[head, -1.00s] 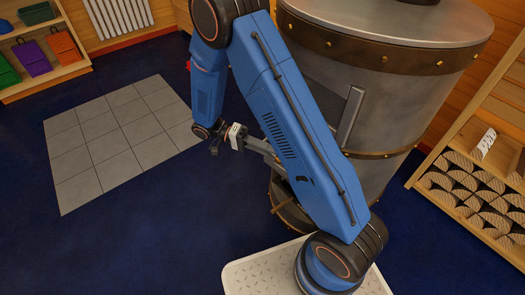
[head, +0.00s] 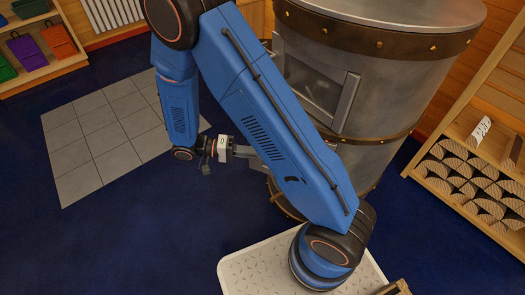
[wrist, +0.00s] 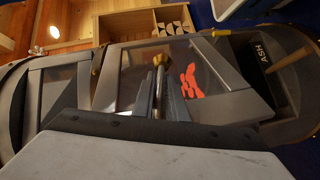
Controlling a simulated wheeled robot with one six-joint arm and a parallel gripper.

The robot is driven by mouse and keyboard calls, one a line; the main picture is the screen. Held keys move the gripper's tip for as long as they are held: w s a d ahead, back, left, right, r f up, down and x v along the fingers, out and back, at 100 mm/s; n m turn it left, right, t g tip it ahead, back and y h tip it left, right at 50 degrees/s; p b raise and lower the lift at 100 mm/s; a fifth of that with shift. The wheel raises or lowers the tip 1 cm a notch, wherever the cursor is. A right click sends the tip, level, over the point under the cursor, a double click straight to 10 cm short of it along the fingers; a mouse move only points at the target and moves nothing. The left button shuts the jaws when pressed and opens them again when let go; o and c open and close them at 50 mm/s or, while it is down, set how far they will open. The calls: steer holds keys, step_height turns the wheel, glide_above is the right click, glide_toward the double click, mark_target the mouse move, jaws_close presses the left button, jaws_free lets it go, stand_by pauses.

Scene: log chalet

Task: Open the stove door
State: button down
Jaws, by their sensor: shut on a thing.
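The stove (head: 385,105) is a grey metal cylinder with dark riveted bands. In the head view, a framed window (head: 318,88) in its side shows beside my arm. In the wrist view, the stove door (wrist: 225,85) has a grey frame and a glass pane with an orange-red flame shape (wrist: 191,82) behind it. My gripper (wrist: 161,90) is shut on a rod-like handle with a brass end (wrist: 160,60), in front of the pane. In the head view my arm hides the fingertips and the handle. I cannot tell how far the door stands from the stove body.
A dark panel marked ASH (wrist: 264,55) is at the right in the wrist view. A wooden rack of logs (head: 465,180) stands right of the stove. Grey floor tiles (head: 90,145) and clear blue floor lie left. A shelf with coloured bags (head: 40,50) is far left.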

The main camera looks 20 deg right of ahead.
steer(key=shift+s+f, duration=0.1)
steer(key=c, duration=1.9)
jaws_free()
steer(key=shift+o, duration=0.2)
steer(key=v, duration=1.7)
steer(key=shift+a, duration=0.25)
